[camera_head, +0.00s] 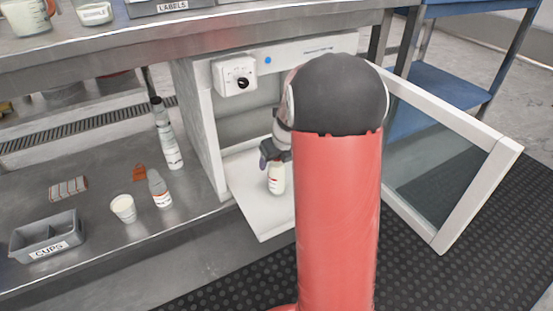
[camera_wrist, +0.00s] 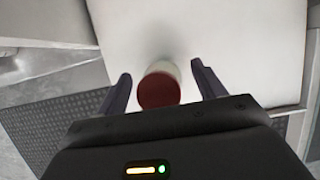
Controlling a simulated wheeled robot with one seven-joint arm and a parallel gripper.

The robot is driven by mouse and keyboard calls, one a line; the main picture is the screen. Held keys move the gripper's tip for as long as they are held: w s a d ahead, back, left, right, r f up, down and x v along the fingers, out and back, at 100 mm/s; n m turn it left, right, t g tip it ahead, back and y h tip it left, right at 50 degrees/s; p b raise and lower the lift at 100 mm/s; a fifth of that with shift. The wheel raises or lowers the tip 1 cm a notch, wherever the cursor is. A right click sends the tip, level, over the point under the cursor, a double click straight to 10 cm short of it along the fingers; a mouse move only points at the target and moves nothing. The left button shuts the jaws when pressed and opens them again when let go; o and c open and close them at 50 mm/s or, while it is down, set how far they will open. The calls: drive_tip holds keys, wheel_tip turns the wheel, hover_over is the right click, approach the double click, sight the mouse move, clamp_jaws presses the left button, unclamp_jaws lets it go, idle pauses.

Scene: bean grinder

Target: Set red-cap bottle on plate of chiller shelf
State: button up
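The red-cap bottle (camera_head: 276,180) is a small pale bottle standing on the white plate (camera_head: 262,222) that slides out of the open chiller (camera_head: 205,125). My gripper (camera_head: 275,152) is right above it and hides its top in the head view. In the wrist view, the bottle's dark red cap (camera_wrist: 159,90) sits between the two spread fingers of my gripper (camera_wrist: 161,82). A gap shows on each side, so the fingers do not touch the cap. The white plate (camera_wrist: 240,45) lies beneath the bottle.
The chiller's glass door (camera_head: 440,165) stands open at the right. A control box (camera_head: 235,75) is on the chiller front. On the steel shelf at left are a tall bottle (camera_head: 168,140), an orange-labelled bottle (camera_head: 160,190), a cup (camera_head: 124,209) and a cups bin (camera_head: 48,236).

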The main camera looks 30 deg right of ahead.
drive_tip(key=s+a+r+n+p, duration=0.25)
drive_tip(key=s+r+n, duration=0.2)
drive_tip(key=r, duration=0.35)
drive_tip(key=s+a+r+n+p, duration=0.1)
drive_tip(key=s+a+r+n, duration=0.2)
drive_tip(key=s+r, duration=0.3)
drive_tip(key=s+a+r+n, duration=0.1)
drive_tip(key=s+a+n, duration=0.2)
drive_tip(key=n, duration=0.6)
drive_tip(key=s+a+r+n, duration=0.1)
drive_tip(key=s+a+n, duration=0.2)
drive_tip(key=s+n, duration=0.5)
drive_tip(key=s+a+r+n+t, duration=0.1)
drive_tip(key=s+a+n, duration=0.3)
drive_tip(key=n, duration=0.7)
drive_tip(key=shift+s, duration=0.85)
drive_tip(key=shift+r, duration=0.1)
